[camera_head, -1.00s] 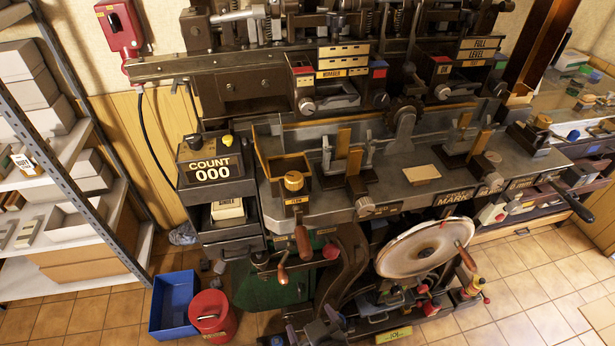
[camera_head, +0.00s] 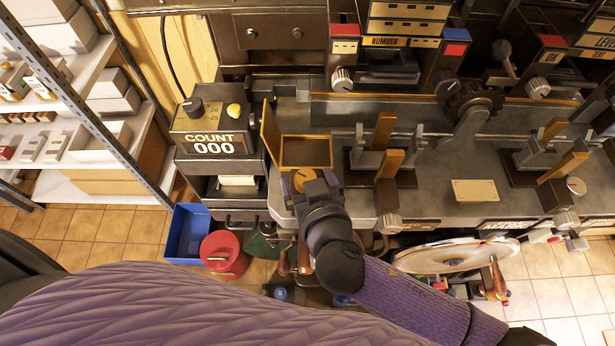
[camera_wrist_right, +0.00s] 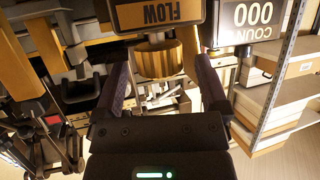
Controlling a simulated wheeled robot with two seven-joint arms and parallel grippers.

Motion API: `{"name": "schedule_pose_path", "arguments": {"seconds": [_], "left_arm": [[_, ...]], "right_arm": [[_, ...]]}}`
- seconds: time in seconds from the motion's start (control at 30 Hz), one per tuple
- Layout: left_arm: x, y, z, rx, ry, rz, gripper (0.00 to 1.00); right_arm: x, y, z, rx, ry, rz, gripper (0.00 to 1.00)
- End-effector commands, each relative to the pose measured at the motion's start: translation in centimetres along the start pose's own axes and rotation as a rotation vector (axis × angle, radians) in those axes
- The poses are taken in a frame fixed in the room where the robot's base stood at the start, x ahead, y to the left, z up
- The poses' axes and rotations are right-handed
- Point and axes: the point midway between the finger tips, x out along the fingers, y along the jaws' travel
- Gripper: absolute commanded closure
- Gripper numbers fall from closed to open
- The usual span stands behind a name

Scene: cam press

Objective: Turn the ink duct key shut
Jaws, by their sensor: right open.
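A round brass knob (camera_head: 303,178), which I take to be the ink duct key, sits at the front left corner of the grey press bed (camera_head: 420,205). In the right wrist view the knob (camera_wrist_right: 160,60) stands below a dark plate marked FLOW (camera_wrist_right: 158,12), which appears upside down. My right gripper (camera_head: 312,186) is over the knob in the head view and partly hides it. In the right wrist view its fingers (camera_wrist_right: 160,72) are open, one on each side of the knob, with a gap visible on both sides. My left gripper is not in view.
An open wooden box (camera_head: 306,152) is just behind the knob. A counter reading 000 (camera_head: 214,146) stands to the left. A blue bin (camera_head: 187,232) and a red can (camera_head: 223,250) are on the floor. A pale disc (camera_head: 455,254) is at the front right.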

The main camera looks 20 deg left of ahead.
Motion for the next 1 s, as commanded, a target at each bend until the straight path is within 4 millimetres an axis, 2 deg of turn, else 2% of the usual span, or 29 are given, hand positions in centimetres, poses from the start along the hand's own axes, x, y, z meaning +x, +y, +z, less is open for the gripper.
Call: {"name": "schedule_pose_path", "arguments": {"seconds": [0.03,0.13,0.4,0.83,1.0], "left_arm": [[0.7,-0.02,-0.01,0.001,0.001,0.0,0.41],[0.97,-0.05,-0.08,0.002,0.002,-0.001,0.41],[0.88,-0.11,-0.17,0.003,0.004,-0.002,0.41],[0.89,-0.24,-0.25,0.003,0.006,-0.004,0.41],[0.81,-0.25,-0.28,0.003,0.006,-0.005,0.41]], "right_arm": [[0.75,-0.01,0.3,-0.001,0.001,0.0,0.06],[1.46,-0.01,0.17,-0.001,-0.001,0.0,0.06],[1.61,-0.01,-0.05,0.0,-0.002,0.0,0.06],[1.59,-0.01,-0.02,0.0,-0.002,0.0,0.98],[1.58,0.0,-0.04,-0.002,-0.001,-0.007,1.0]]}}
